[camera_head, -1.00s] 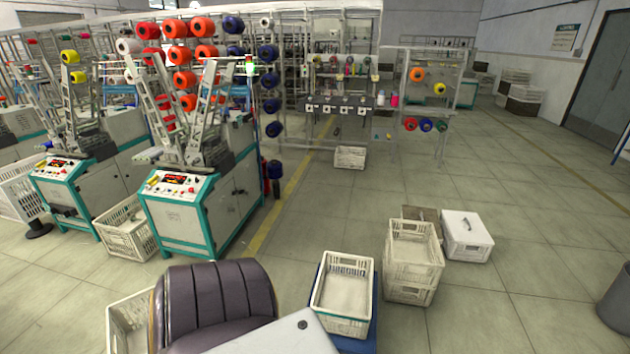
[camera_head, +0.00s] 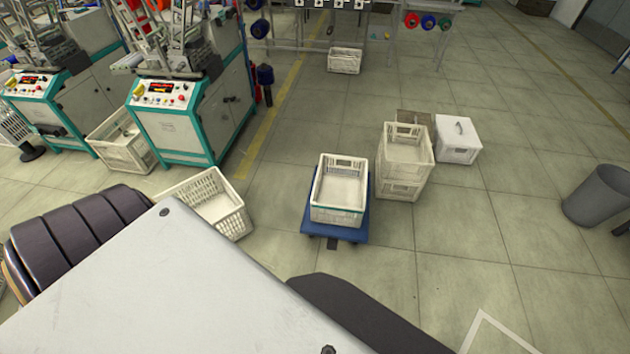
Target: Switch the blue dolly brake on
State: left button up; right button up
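The blue dolly (camera_head: 308,226) stands on the floor near the middle of the view. A white plastic crate (camera_head: 338,213) sits on it and covers most of its deck. Only the front lip and the side edges of the dolly show. A small dark piece (camera_head: 332,243) shows at the floor below its front edge; I cannot tell whether it is the brake or how it is set. Neither of my grippers is in view.
Another white crate (camera_head: 228,213) is to the left. A grey bin (camera_head: 597,195) stands far right.

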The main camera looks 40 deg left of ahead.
aim_at(332, 244)
jog(key=k+u, duration=0.15)
jog(key=u, duration=0.7)
